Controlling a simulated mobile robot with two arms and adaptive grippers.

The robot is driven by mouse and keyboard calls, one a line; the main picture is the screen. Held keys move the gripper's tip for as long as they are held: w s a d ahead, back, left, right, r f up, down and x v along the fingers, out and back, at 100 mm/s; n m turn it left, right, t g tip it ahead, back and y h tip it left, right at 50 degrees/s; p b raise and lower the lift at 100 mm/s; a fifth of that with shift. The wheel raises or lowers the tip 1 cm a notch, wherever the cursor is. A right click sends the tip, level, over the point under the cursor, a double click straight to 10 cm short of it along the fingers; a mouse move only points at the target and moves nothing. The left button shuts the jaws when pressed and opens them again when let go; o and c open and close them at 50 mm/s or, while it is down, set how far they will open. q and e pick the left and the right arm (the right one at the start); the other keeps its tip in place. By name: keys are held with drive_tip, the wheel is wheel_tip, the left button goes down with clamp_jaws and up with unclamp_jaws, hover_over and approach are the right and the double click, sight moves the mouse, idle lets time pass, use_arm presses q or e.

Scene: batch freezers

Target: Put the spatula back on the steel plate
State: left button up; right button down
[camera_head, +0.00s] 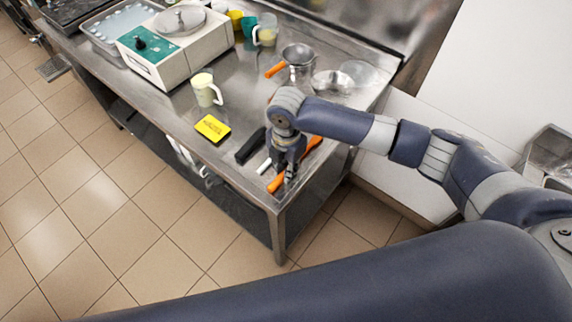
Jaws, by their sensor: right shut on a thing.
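My right gripper (290,171) points down at the near right corner of the steel table, at the end of the arm that comes in from the right. It is shut on a long orange tool, which I take as the spatula (277,184). Orange shows on both sides of the fingers, and its middle is hidden by the gripper. The spatula is at or just above the tabletop; I cannot tell if it touches. A shallow round steel dish (333,84), possibly the steel plate, lies farther back on the table. My left gripper is not in view.
A black object (250,146) and a white piece (265,166) lie left of the gripper. A steel pot (297,57) stands behind. A white machine (176,47) fills the far left.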

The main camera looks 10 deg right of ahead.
drive_tip(key=shift+f, duration=0.1)
drive_tip(key=c, duration=1.7)
unclamp_jaws()
drive_tip(key=shift+o, duration=0.8)
wheel_tip(320, 180, up, 12)
drive_tip(key=b, duration=0.3)
